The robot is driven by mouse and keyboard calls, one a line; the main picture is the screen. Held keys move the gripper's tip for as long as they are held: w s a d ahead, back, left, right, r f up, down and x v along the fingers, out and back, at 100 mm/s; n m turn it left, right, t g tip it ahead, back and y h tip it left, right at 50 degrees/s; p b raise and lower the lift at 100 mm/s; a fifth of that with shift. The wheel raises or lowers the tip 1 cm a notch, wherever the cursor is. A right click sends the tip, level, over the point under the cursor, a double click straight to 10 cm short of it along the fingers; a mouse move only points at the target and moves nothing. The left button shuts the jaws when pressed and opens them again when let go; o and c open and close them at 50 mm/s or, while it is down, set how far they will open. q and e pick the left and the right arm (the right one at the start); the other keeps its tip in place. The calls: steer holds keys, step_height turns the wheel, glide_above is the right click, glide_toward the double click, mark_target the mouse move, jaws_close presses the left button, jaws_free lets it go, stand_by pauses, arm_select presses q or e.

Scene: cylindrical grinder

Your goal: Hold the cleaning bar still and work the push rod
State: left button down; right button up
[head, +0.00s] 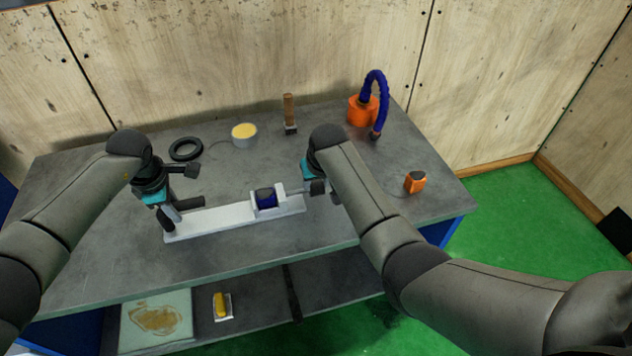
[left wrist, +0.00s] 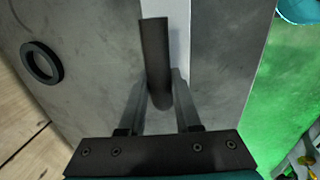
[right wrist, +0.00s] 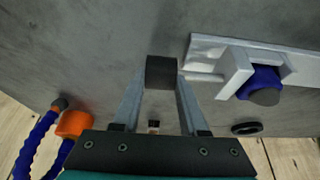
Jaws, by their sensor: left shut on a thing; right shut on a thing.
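The cleaning bar (head: 215,220) is a long, pale bar lying on the grey bench, with an upright bracket near its right end holding a dark blue cylinder (head: 266,198). My left gripper (head: 178,190) is at its left end, shut on a dark handle (left wrist: 155,55). The push rod (right wrist: 203,77) is a thin, pale rod running from the bracket to a dark knob (right wrist: 161,72). My right gripper (right wrist: 161,88) is shut on that knob, to the right of the bracket in the head view. The fingers partly hide both grips.
Behind the bar are a black ring (head: 186,149), a round tin with yellow contents (head: 244,133), a brush (head: 290,115) and an orange base with a blue hose (head: 362,110). An orange block (head: 415,182) lies at the right. The bench front (head: 200,262) is clear.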

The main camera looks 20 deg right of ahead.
jaws_close()
stand_by(0.6)
steer(key=shift+a, duration=2.35)
steer(key=o, duration=1)
jaws_free()
steer(key=shift+o, duration=0.2)
steer(key=shift+s, duration=0.1)
steer(key=shift+d, duration=0.1)
